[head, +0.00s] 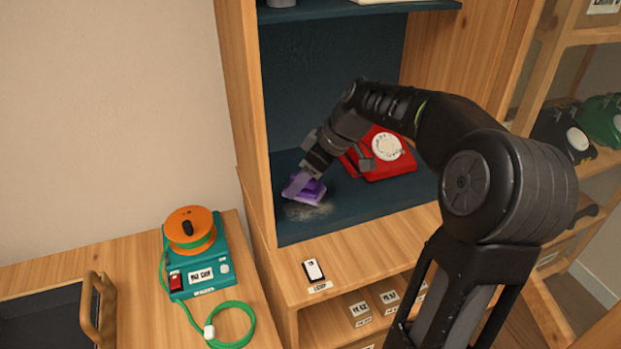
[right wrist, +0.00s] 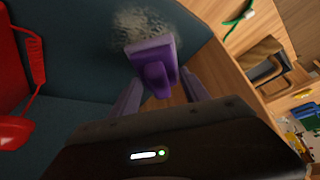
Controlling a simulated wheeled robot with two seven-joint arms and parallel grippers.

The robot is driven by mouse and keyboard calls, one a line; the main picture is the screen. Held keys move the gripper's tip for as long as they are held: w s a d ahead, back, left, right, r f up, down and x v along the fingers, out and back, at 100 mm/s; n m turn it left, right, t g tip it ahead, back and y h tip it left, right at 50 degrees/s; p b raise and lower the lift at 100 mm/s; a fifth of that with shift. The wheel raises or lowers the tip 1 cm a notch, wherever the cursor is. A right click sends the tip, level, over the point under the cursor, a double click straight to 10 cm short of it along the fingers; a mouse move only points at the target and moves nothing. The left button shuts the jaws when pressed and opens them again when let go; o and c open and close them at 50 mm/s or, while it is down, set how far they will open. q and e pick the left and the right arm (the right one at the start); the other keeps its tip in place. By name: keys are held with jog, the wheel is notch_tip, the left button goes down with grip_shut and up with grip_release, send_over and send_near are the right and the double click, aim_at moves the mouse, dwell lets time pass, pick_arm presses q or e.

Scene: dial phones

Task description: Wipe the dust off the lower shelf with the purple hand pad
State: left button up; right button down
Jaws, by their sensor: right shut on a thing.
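The purple hand pad (head: 308,191) is on the lower shelf (head: 345,203), a dark blue board inside a wooden cabinet. My right gripper (head: 299,181) is shut on the pad's handle. The pad also shows in the right wrist view (right wrist: 152,59), between the purple fingers. A grey patch of dust (head: 308,211) lies on the shelf at the pad's front edge, and it shows beside the pad in the right wrist view (right wrist: 140,27). My left gripper is not in view.
A red dial phone (head: 385,155) stands on the shelf right of the pad, close to my gripper. The cabinet's left wall (head: 243,120) bounds the shelf. A teal device with an orange reel (head: 191,229) and green cord stands on the lower left counter. A small white switch (head: 313,269) sits on the ledge.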

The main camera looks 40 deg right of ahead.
jog(key=shift+w+a, duration=0.15)
jog(key=shift+a, duration=0.3)
jog(key=shift+w+a+r, duration=0.1)
jog(key=shift+w+a, duration=0.2)
jog(key=shift+a, duration=0.45)
jog(key=shift+w+a, duration=0.25)
jog(key=shift+a, duration=0.7)
